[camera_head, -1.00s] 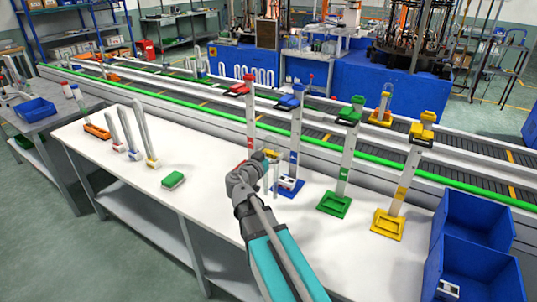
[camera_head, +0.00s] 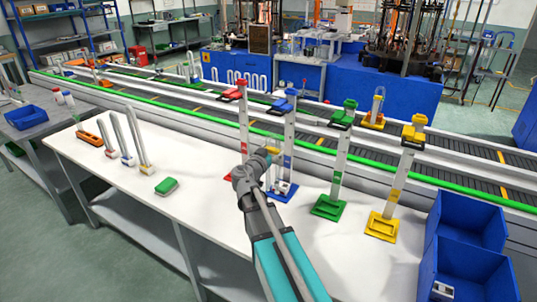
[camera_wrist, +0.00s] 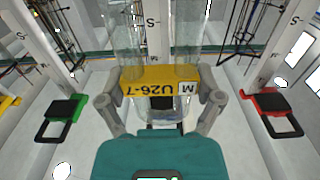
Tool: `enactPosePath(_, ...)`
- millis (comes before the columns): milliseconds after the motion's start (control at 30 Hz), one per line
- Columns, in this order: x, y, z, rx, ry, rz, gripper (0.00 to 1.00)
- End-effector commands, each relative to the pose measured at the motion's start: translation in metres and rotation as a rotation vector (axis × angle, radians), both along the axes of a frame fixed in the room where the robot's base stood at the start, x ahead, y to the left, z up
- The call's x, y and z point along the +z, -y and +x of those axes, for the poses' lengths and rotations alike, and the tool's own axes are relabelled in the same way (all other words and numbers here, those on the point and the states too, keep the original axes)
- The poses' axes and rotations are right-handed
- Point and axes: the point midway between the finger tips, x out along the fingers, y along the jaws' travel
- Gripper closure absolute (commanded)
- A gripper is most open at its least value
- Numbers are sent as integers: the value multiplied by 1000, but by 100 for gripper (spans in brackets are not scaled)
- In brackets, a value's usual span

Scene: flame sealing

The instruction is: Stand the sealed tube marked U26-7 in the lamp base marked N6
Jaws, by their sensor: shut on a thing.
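My gripper (camera_wrist: 165,105) is shut on a clear tube (camera_wrist: 150,40) with a yellow collar (camera_wrist: 155,80) reading U26-7 and M, upside down in the wrist view. In the head view my gripper (camera_head: 268,158) and the held tube are in front of the blue stand, above the table. The blue stand's base (camera_head: 290,199) is partly hidden behind my arm; a small white and dark block (camera_head: 283,187) shows at it. No N6 mark can be read.
Red (camera_head: 241,90), green (camera_head: 329,207) and yellow (camera_head: 382,227) stands flank the blue one. A green block (camera_head: 166,186) and several tubes in coloured holders (camera_head: 127,160) are at the table's left. Blue bins (camera_head: 460,255) are at right. The conveyor (camera_head: 450,164) runs behind.

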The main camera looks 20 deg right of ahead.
Motion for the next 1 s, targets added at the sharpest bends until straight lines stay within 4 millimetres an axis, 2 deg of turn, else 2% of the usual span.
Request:
enactPosePath(700, 0, 46, 38, 0, 0, 0, 67)
enactPosePath(1000, 0, 54, 44, 2, 0, 0, 67)
